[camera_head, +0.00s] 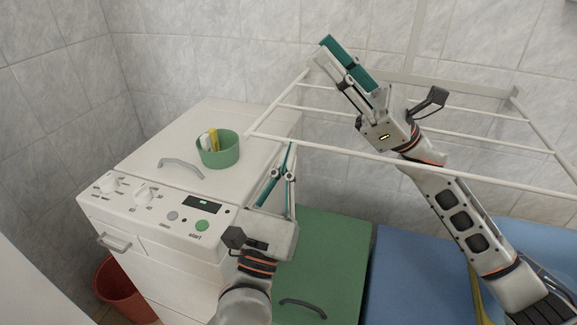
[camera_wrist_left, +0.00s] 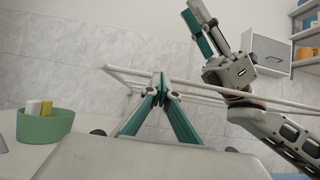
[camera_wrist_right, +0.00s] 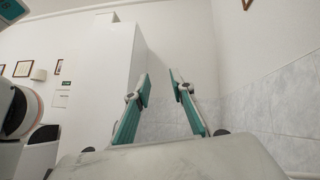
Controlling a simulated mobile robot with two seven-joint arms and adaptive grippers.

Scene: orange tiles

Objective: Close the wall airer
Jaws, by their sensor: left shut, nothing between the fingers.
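The white wall airer (camera_head: 345,154) is folded out from the tiled wall, its rods roughly level. In the left wrist view, the airer (camera_wrist_left: 122,72) runs behind the left fingertips. My left gripper (camera_head: 291,146) is shut and empty, fingers pointing up, with its tips by the front bar near the left corner. I cannot tell whether they touch the bar. My right gripper (camera_head: 323,47) is open and empty, pointing up and left above the airer near the wall. Its parted fingers show in the right wrist view (camera_wrist_right: 160,79). The right arm covers part of the rods.
A white washing machine (camera_head: 130,160) stands left, with a green cup (camera_head: 218,150) on top holding small yellow and white items. A green-topped cabinet (camera_head: 335,250) and a blue surface (camera_head: 415,275) lie below the airer. A red bucket (camera_head: 120,290) is at lower left.

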